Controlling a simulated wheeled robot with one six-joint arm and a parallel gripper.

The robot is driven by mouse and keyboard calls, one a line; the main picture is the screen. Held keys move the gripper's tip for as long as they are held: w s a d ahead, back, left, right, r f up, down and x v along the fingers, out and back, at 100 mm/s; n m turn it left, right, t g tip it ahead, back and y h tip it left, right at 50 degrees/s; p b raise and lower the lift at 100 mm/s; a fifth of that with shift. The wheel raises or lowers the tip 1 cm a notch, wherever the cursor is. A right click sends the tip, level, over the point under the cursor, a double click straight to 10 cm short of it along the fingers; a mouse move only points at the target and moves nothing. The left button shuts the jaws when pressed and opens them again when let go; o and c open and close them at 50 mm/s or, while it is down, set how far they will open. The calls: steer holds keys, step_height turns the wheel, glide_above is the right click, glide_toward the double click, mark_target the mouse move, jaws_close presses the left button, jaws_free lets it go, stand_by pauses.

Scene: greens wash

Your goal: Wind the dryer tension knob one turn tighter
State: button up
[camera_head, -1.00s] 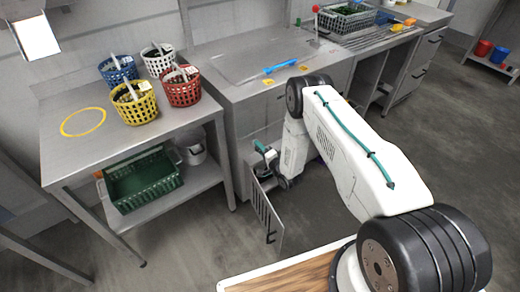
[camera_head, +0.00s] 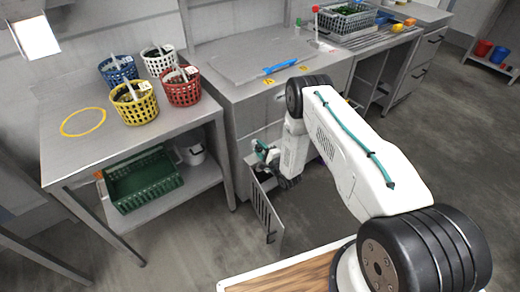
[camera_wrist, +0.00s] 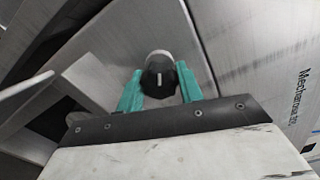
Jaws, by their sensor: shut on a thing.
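The dryer tension knob (camera_wrist: 158,80) is black with a white line on its face and a pale collar behind it. It shows in the wrist view, against a grey metal panel. My gripper (camera_wrist: 159,68) has teal fingers, one on each side of the knob, and is shut on it. The white line points roughly up and down in that view. In the head view, my gripper (camera_head: 266,152) is low at the front of the steel counter, beside an open slotted door (camera_head: 266,210). The knob is too small and covered to make out there.
The steel counter (camera_head: 232,92) stands behind my arm, with a blue tool (camera_head: 281,66) on top. A side table (camera_head: 75,150) at left holds several baskets, with a green crate (camera_head: 145,185) on its lower shelf. Floor is free right of my arm.

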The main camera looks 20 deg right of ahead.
steer(key=o, duration=1)
steer(key=shift+v, duration=3.95)
